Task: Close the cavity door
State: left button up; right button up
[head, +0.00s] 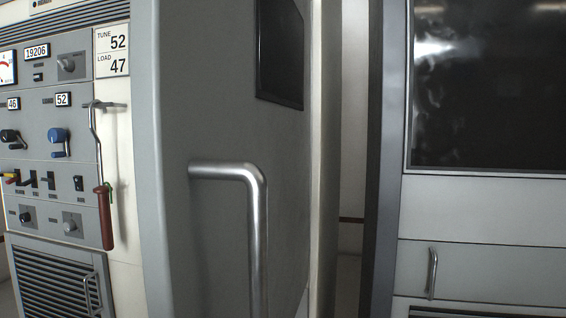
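A grey door (215,100), likely the cavity door, stands large in the middle of the head view. It carries a bright metal bar handle (257,230) and a dark window (279,50) near its top right. The handle bends from a horizontal arm into a vertical bar that runs out of the bottom of the view. The door's lower part is cut off, and I cannot tell how far it stands open. Neither of my grippers is in view.
A control panel (40,110) with knobs, cranks and a red-handled tool (104,190) is at the left. A rack (480,210) with a dark glass window (489,85) and small handle (432,272) is at the right. A narrow gap (352,150) lies between door and rack.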

aim_at(221, 90)
jog(key=k+j, duration=0.15)
jog(key=j, duration=0.2)
jog(key=k+j, duration=0.15)
jog(key=j, duration=0.2)
jog(key=k+j, duration=0.1)
jog(key=j, duration=0.3)
